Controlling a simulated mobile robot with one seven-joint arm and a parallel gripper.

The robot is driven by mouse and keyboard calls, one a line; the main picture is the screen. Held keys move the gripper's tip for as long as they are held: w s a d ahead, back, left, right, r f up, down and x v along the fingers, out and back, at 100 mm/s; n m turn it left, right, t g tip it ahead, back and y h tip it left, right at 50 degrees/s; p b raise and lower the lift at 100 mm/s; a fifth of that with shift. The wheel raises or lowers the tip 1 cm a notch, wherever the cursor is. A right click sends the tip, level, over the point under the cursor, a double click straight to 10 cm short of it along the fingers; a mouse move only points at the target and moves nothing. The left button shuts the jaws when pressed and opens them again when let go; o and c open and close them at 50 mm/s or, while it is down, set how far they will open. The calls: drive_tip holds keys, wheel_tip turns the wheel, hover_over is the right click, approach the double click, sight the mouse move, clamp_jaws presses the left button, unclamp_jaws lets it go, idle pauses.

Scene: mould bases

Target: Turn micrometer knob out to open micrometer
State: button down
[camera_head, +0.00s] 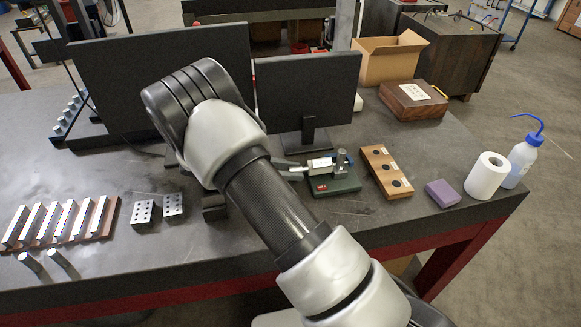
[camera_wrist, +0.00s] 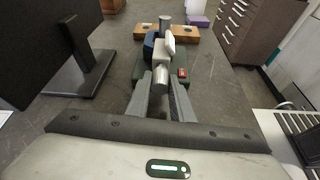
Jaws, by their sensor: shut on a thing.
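The micrometer (camera_head: 321,165) sits on a dark green base (camera_head: 336,186) on the table, just right of my arm. In the wrist view the micrometer (camera_wrist: 163,47) lies straight ahead, with its metal knob (camera_wrist: 161,76) toward me. My gripper (camera_wrist: 161,92) is shut on the knob, one finger on each side of it. In the head view my arm hides most of the gripper. The base also shows in the wrist view (camera_wrist: 188,75), with a small red label on it. The micrometer's measuring gap is too small to make out.
A wooden block with dark round holes (camera_head: 387,172) stands right of the base. A purple block (camera_head: 442,193), a white roll (camera_head: 486,176) and a wash bottle (camera_head: 522,158) are farther right. Two monitors stand behind; one (camera_head: 307,90) is close to the micrometer.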

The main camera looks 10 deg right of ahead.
drive_tip(key=n+g, duration=0.2)
drive_tip(key=n, duration=0.1)
drive_tip(key=shift+w+n+g, duration=0.1)
drive_tip(key=shift+n+g, duration=0.4)
drive_tip(key=shift+n, duration=0.4)
drive_tip(key=c, duration=1.6)
unclamp_jaws()
drive_tip(key=shift+o, duration=0.2)
drive_tip(key=v, duration=0.3)
drive_tip(key=b+v, duration=0.1)
drive_tip(key=v, duration=0.3)
drive_tip(key=b+v, duration=0.1)
drive_tip(key=v, duration=0.2)
drive_tip(key=shift+w+a+f, duration=0.15)
drive_tip(key=shift+a, duration=0.35)
drive_tip(key=shift+w+a+r, duration=0.1)
drive_tip(key=shift+a+r, duration=0.2)
drive_tip(key=shift+a, duration=0.25)
